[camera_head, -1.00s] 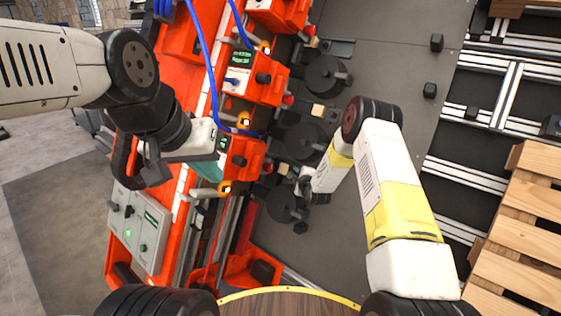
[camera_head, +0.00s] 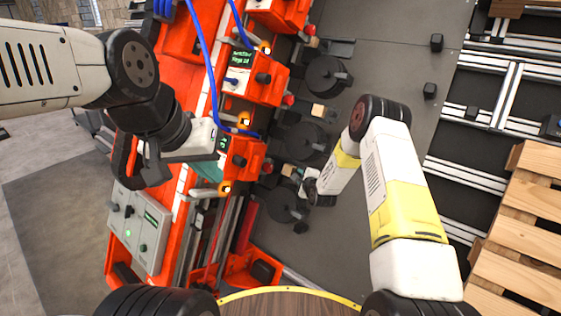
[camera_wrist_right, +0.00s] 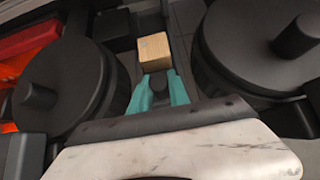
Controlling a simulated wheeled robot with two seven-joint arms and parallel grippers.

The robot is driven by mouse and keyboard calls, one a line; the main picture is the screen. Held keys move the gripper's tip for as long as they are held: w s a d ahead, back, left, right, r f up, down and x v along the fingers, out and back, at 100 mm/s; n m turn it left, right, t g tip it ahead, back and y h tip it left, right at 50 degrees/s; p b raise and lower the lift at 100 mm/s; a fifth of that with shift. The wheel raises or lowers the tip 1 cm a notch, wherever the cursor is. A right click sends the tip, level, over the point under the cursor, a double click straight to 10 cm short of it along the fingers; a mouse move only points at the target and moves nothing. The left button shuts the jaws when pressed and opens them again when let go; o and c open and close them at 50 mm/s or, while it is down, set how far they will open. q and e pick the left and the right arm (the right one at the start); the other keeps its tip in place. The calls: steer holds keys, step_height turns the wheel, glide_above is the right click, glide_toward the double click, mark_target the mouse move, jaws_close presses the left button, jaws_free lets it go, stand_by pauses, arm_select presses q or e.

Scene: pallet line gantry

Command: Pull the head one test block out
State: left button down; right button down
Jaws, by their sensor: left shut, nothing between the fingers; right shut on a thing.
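A pale wooden test block (camera_wrist_right: 155,52) sits at the teal fingertips of my right gripper (camera_wrist_right: 160,84) in the right wrist view, between two dark round drums. The right gripper is shut on it. In the head view the right gripper (camera_head: 300,177) is low beside the orange machine, and the block (camera_head: 287,170) shows small at its tips. A second pale block (camera_head: 318,110) sits between the drums further up. My left gripper (camera_head: 217,140) is shut and empty in front of the orange machine; its fingertips are hard to make out.
The orange machine (camera_head: 253,83) carries displays, knobs and hanging blue hoses (camera_head: 213,85). Dark drums (camera_head: 326,76) line its right side. A grey control box (camera_head: 138,225) is at lower left. The grey plate (camera_head: 390,60) is mostly clear; wooden pallets (camera_head: 520,245) stand at right.

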steer(key=s+d, duration=0.3)
steer(key=d, duration=0.2)
steer(key=shift+d, duration=0.25)
stand_by(0.5)
steer(key=shift+s+f, duration=0.1)
steer(key=shift+f, duration=0.05)
steer(key=c, duration=1.3)
jaws_free()
steer(key=shift+s, duration=0.1)
steer(key=shift+f, duration=0.1)
steer(key=v, duration=0.8)
steer(key=shift+s+a+r, duration=0.3)
steer(key=shift+s+r, duration=0.1)
